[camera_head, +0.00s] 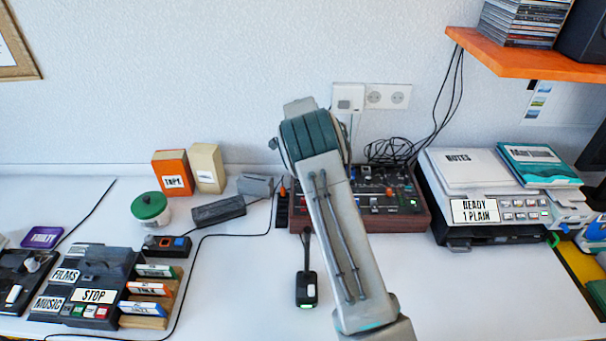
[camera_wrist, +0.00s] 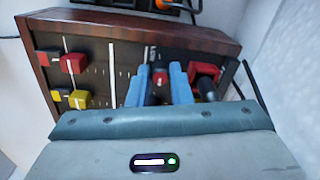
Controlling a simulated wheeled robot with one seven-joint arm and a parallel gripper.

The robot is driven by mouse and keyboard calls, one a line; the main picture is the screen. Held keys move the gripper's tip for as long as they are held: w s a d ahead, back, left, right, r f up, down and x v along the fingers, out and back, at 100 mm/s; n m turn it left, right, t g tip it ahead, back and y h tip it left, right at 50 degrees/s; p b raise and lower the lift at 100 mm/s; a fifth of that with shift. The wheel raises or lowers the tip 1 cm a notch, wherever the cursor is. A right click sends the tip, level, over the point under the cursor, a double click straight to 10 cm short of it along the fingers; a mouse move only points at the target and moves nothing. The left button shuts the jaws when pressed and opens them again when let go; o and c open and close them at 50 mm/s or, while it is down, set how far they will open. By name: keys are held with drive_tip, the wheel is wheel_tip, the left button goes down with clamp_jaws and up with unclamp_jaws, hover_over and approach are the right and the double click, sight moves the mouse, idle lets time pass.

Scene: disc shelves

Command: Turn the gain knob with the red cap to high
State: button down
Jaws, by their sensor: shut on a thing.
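The mixer with a dark panel and wooden sides (camera_head: 412,222) stands on the table behind my arm in the head view. It also fills the upper wrist view (camera_wrist: 38,62). My gripper (camera_wrist: 159,82) has two blue fingers down at the panel. They are shut on a knob with a red cap (camera_wrist: 160,77), whose top shows between them. The knob's pointer and scale are too small or hidden to read. In the head view my arm hides my gripper and this knob.
Red caps (camera_wrist: 73,63) and yellow caps (camera_wrist: 79,100) sit at the panel's left in the wrist view. Another red cap (camera_wrist: 206,72) is close right of my fingers. A printer (camera_head: 480,210) stands right of the mixer, and a black handset (camera_head: 306,288) lies in front.

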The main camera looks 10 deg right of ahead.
drive_tip(key=shift+r+m, duration=0.1)
drive_tip(key=shift+m, duration=0.8)
drive_tip(key=c, duration=1.6)
unclamp_jaws()
wheel_tip(320, 180, up, 14)
drive_tip(key=shift+f, duration=0.1)
